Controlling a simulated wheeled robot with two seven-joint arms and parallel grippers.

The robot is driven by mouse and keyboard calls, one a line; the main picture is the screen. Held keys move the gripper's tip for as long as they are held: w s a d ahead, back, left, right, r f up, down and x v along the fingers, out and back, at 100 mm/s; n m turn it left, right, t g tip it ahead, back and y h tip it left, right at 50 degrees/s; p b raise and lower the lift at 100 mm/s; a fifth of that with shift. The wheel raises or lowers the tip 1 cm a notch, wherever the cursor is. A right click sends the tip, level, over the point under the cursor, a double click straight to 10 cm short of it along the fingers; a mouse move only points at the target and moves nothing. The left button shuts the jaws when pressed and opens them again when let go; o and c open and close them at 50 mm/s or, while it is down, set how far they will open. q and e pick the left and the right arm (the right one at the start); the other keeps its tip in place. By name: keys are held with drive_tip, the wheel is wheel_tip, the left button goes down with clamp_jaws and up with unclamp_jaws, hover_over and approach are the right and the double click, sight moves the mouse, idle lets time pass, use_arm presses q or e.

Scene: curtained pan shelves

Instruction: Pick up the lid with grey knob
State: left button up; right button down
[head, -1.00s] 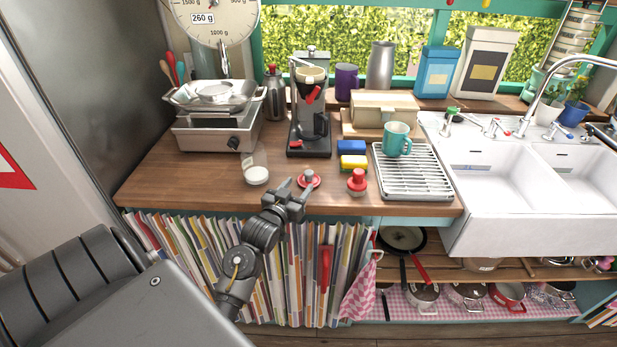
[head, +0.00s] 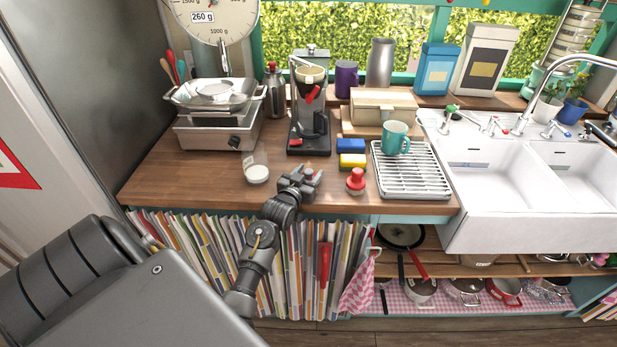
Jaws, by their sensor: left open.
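My left gripper (head: 306,177) reaches over the front of the wooden counter, its jaws open. The lid with the grey knob is now mostly hidden behind and between the fingers. A small grey top, likely its knob, shows at the fingertips, and I cannot tell whether the fingers touch it. Another lid, with a red knob (head: 356,180), stands just to the right of the gripper. My right gripper is not in view.
A clear glass jar (head: 257,172) stands left of the gripper. Blue and yellow sponges (head: 352,160), a dish rack (head: 411,175) with a teal mug (head: 395,138), and a coffee maker (head: 309,115) stand around and behind. The counter's front left is bare.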

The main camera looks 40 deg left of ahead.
use_arm(q)
drive_tip(key=c, duration=1.1)
drive_tip(key=shift+o, duration=0.2)
drive_tip(key=shift+f+b, duration=0.1)
drive_tip(key=shift+b, duration=0.5)
drive_tip(key=shift+f+b+v, duration=0.15)
drive_tip(key=shift+b+v, duration=0.8)
drive_tip(key=shift+v, duration=3.5)
drive_tip(key=shift+f+b+v, duration=0.1)
drive_tip(key=shift+b+v, duration=0.8)
drive_tip(key=shift+v, duration=3.6)
